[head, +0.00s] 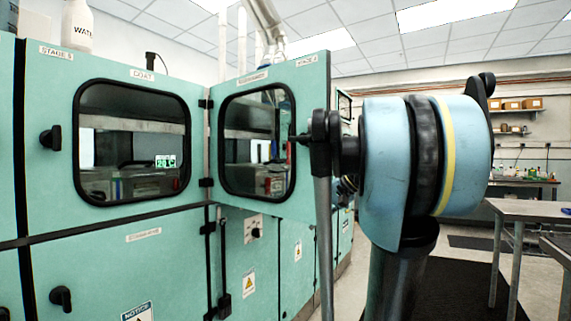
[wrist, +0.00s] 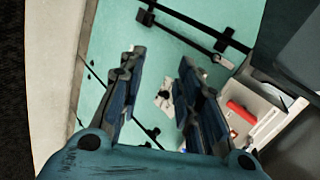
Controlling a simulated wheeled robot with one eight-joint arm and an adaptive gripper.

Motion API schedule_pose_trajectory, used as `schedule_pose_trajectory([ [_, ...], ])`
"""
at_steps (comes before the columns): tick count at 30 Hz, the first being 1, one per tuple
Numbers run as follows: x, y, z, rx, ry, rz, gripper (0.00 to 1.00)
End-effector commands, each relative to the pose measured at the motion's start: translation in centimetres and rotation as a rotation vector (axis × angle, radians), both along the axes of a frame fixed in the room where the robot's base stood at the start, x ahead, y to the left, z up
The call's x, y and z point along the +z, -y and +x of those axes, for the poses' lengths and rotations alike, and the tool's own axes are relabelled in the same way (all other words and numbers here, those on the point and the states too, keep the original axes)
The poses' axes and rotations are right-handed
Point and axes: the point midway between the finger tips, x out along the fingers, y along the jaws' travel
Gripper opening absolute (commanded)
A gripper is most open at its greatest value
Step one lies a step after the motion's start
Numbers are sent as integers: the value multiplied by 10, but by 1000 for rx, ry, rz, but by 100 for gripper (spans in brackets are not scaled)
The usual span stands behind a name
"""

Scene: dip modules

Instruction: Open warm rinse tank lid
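No warm rinse tank lid can be told for certain in either view. In the head view, a teal cabinet (head: 113,238) has a left door window (head: 131,101) labelled COAT and a second window (head: 257,120) to its right. Grey equipment (head: 135,184) shows dimly behind the left glass. In the wrist view, my gripper (wrist: 158,68) is open, its two dark blue fingers apart with nothing clearly held between them. A teal panel (wrist: 112,30) lies beyond the fingers. A pale unit with a red part (wrist: 240,112) is right of them. My arm hides part of the cabinet in the head view.
A black knob (head: 50,139) and a lower knob (head: 61,298) stick out from the cabinet's left side. A metal table (head: 535,208) stands at the right, with shelves behind it. Dark floor matting (head: 460,290) lies between the cabinet and the table.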

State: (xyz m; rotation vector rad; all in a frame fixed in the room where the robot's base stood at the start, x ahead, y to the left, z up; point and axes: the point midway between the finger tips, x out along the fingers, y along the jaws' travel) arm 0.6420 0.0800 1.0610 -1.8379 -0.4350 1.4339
Motion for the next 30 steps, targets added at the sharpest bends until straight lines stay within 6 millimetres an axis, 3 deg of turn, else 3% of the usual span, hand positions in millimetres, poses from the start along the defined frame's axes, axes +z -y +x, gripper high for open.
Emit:
schedule_pose_trajectory([
  [3,58,9,45,-42,29,136,31],
  [9,146,34,108,-99,88,353,31],
  [15,202,59,145,-131,135,490,31],
  [22,216,61,156,-137,149,529,31],
  [30,208,32,172,-134,148,527,31],
])
